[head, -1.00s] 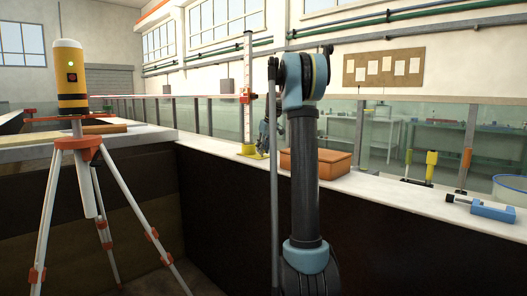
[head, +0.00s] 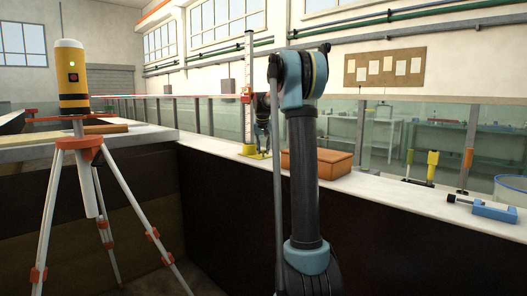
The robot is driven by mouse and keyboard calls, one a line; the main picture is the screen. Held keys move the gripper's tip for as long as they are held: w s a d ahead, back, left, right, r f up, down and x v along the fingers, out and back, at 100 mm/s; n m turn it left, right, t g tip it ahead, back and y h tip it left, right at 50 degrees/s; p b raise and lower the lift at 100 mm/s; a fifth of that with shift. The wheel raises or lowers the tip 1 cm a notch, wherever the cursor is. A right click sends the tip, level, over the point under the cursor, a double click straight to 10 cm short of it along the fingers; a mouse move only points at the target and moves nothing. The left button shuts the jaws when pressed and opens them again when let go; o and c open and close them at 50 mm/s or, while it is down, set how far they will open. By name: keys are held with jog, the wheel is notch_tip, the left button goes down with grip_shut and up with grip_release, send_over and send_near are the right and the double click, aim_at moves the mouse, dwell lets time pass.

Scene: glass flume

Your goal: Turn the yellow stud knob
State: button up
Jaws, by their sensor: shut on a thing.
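A tall white staff (head: 249,75) with a red slider stands upright on the white ledge. Its yellow foot (head: 249,150) is at the bottom. My gripper (head: 262,150) points down just right of the staff, with its fingertips at the right side of the yellow foot. It is shut on the yellow stud knob there. The knob itself is small and mostly hidden by the fingers, so I cannot make out its outline or angle.
An orange-brown box (head: 330,162) sits on the ledge (head: 375,184) right of my gripper. A tripod (head: 82,143) with a yellow instrument stands at left. Glass panels run behind the ledge.

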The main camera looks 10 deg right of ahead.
dwell(0.5)
jog(key=o, duration=1.1)
jog(key=shift+c, duration=0.2)
jog(key=v, duration=1.1)
jog(key=shift+r, duration=0.45)
jog(key=shift+a, duration=0.15)
